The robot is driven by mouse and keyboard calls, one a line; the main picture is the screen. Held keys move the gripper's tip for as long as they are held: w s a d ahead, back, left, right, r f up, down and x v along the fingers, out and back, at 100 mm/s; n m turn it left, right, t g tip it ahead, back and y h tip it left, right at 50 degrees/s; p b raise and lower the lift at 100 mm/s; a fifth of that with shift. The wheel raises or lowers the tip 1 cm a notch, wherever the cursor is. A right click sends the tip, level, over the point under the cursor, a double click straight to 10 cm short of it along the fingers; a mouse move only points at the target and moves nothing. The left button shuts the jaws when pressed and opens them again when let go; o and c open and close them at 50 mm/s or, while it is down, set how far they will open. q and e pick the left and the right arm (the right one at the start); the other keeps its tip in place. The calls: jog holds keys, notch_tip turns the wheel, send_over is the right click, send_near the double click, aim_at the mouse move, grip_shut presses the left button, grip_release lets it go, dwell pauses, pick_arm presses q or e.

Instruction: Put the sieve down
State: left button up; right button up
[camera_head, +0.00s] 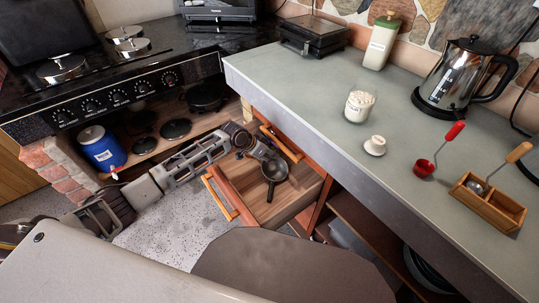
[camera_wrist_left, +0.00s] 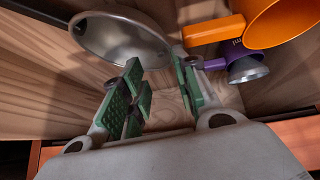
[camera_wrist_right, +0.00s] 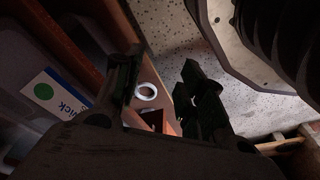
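A round metal bowl-shaped thing, which looks like the sieve (camera_head: 274,168), lies in the open wooden drawer (camera_head: 252,182). In the left wrist view the sieve (camera_wrist_left: 122,42) shows as a shiny grey bowl beyond the fingertips. My left gripper (camera_head: 262,150) reaches into the drawer from the left, close to the sieve. In the left wrist view its green-padded fingers (camera_wrist_left: 160,95) stand apart with bare wood between them. I cannot tell whether they touch the sieve. My right gripper (camera_wrist_right: 165,90) is open and empty in its wrist view, with dark fingers apart.
An orange cup (camera_wrist_left: 280,22) and a purple cup (camera_wrist_left: 247,68) are right of the sieve. The grey counter (camera_head: 310,80) overhangs at the right, bearing a jar (camera_head: 359,104), a kettle (camera_head: 453,80) and a wooden box (camera_head: 487,203). The stove (camera_head: 120,85) stands at the left.

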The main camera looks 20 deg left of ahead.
pick_arm(q)
jog(key=shift+s+a+r, duration=0.2)
jog(key=shift+r, duration=0.25)
jog(key=p+v, duration=0.2)
jog(key=v, duration=0.8)
jog(key=shift+s+a+r, duration=0.15)
jog(key=shift+s+r, duration=0.1)
jog(key=shift+r, duration=0.05)
pick_arm(e)
notch_tip(320, 180, down, 6)
jog(key=s+d, duration=0.2)
jog(key=shift+d, duration=0.3)
pick_arm(q)
jog(key=shift+a, duration=0.1)
pick_arm(e)
jog(key=shift+f, duration=0.1)
